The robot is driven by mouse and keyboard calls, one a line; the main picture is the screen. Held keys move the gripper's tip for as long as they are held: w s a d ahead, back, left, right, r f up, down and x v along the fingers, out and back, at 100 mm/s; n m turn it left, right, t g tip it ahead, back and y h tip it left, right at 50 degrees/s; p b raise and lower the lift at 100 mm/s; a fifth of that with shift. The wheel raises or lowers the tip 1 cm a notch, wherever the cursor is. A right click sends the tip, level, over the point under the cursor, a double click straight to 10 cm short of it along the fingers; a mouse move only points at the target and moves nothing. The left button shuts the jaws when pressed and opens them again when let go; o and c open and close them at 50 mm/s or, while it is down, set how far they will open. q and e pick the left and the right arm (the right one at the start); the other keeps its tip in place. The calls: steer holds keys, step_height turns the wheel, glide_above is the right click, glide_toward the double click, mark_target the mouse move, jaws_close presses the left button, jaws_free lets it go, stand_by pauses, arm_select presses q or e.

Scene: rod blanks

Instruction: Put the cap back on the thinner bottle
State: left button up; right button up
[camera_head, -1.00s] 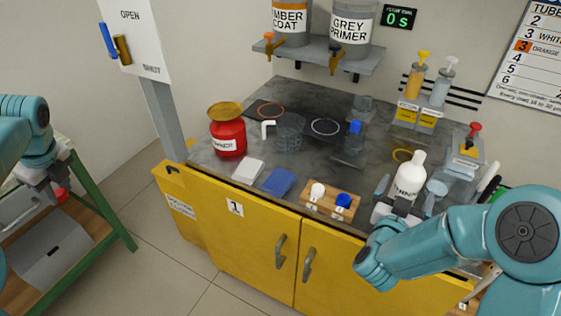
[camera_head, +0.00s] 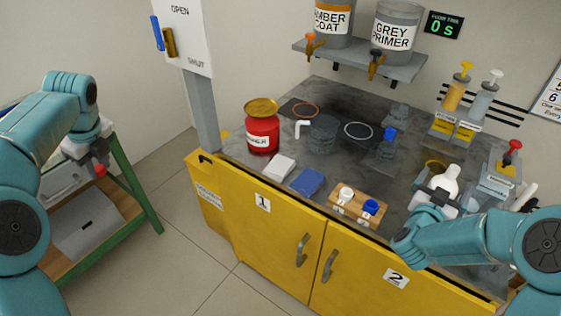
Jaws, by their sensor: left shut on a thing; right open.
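The white thinner bottle (camera_head: 446,181) stands upright at the right of the bench, its label mostly hidden. No cap shows clearly on its narrow top. My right gripper (camera_head: 447,188) is open at the bottle, its fingers to either side; contact cannot be told. My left gripper (camera_head: 98,168) is at the far left, away from the bench, shut on a small red thing (camera_head: 99,170) that may be the cap. A wooden block (camera_head: 345,209) at the bench's front edge carries a white piece (camera_head: 346,193) and a blue piece (camera_head: 371,206).
A red can (camera_head: 262,135), a white pad (camera_head: 279,167) and a blue pad (camera_head: 308,181) lie left of the block. Pump bottles (camera_head: 455,95) stand at the back. A green-framed cart (camera_head: 137,180) stands at the left. Floor lies between cart and bench.

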steer(key=c, duration=1.2)
